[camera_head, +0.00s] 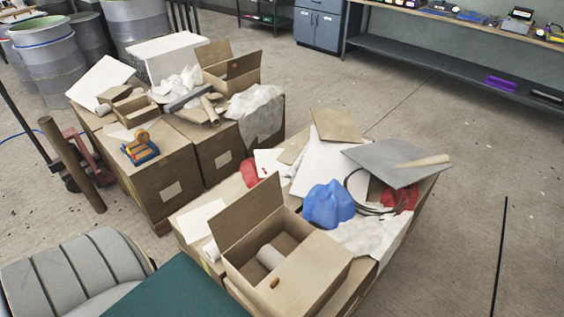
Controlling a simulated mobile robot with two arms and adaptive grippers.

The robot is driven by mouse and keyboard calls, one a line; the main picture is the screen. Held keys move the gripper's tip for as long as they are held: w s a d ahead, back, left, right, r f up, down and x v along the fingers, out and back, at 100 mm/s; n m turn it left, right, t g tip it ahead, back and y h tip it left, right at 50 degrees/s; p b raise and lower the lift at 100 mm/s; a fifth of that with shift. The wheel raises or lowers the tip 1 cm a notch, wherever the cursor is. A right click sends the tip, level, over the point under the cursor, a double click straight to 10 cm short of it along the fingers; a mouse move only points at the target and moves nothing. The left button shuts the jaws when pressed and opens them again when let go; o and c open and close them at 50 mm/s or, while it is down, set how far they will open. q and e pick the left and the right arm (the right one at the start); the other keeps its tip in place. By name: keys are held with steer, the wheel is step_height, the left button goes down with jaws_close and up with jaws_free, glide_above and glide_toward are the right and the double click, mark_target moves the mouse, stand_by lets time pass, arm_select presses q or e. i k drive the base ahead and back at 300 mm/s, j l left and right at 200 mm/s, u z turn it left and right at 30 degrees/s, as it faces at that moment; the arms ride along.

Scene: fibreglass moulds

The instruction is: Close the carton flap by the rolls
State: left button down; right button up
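An open brown carton (252,291) stands on the near boxes at the lower middle. One flap (245,212) stands up along its far left side. Another broad panel (314,272) lies nearly level over its right part. A whitish roll (270,257) lies inside the carton, and a second pale roll (212,250) lies just outside its left side. A smaller open carton (240,76) stands on the far boxes, with a flap (214,52) raised at its left. A roll (210,108) lies in front of it. Neither of my grippers is in view.
A blue crumpled bundle (328,205), a grey sheet with a tube (395,165) and white cloth crowd the near boxes' right side. A grey ribbed seat-like object (75,280) and a green surface (175,292) are in front. Floor is clear at right.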

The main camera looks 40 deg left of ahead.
mark_target(229, 226)
steer(key=k+j+z, duration=0.2)
steer(key=j, duration=0.3)
steer(key=j+z, duration=0.15)
steer(key=j, duration=0.35)
steer(key=k+j+z, duration=0.2)
steer(key=j, duration=0.3)
steer(key=k+j+z, duration=0.2)
steer(key=j, duration=0.25)
steer(key=k+j+z, duration=0.15)
steer(key=j, duration=0.3)
steer(key=k+j+z, duration=0.2)
steer(key=j, duration=0.2)
steer(key=k+j, duration=0.4)
steer(key=j, duration=0.2)
steer(key=k+j, duration=0.45)
steer(key=j, duration=0.1)
